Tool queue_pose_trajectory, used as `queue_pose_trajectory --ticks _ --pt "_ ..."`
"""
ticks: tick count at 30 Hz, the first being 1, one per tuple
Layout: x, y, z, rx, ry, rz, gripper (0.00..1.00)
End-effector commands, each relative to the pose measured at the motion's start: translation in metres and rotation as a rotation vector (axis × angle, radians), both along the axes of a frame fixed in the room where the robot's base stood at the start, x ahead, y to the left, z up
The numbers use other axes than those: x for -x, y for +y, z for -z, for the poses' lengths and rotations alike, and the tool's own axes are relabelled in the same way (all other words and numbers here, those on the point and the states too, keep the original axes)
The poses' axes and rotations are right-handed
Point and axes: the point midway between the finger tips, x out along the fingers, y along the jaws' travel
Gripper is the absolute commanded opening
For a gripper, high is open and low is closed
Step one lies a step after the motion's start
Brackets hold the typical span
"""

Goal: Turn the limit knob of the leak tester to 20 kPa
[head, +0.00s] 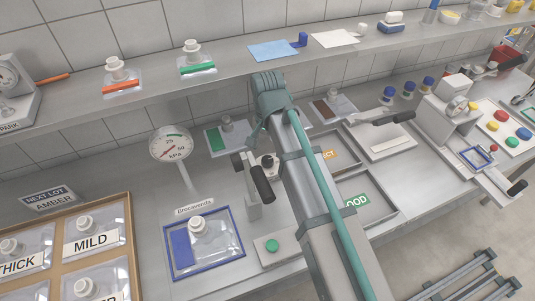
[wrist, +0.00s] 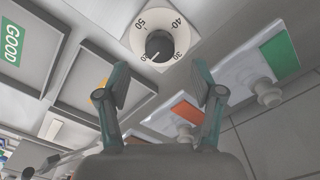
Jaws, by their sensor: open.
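The limit knob (wrist: 159,46) is black and round with a white pointer mark, on a pale dial plate (wrist: 140,42) marked 50, 40 and 30 at the top of the wrist view. The mark sits at the knob's lower left; its exact setting is hard to read. My gripper (wrist: 160,84) is open and empty. Its two fingers are apart, below the knob in the picture and not touching it. The kPa gauge (head: 170,145) stands left of my arm in the head view. The knob and gripper are not clearly visible there; my arm covers part of the bench.
A black-handled lever (head: 262,185) and a green button (head: 271,246) stand just left of my arm. A blue-framed tray with a spouted bag (head: 198,224) lies further left. The GOOD tray (head: 372,207) is to the right. A shelf (head: 225,61) runs above the bench.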

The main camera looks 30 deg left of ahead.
Motion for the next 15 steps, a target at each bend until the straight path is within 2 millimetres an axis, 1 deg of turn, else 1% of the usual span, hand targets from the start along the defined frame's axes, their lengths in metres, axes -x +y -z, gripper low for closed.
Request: queue_pose_trajectory --ticks 1,6,10,15 --pt "-0.001 0.001 -0.012 -0.002 -0.003 0.0 0.67" --pt "-0.001 0.001 -0.042 -0.001 -0.002 0.0 0.67" --pt "-0.001 0.001 -0.057 -0.001 -0.001 0.001 0.67" --pt "0.0 0.0 -0.066 0.0 -0.001 0.001 0.67"
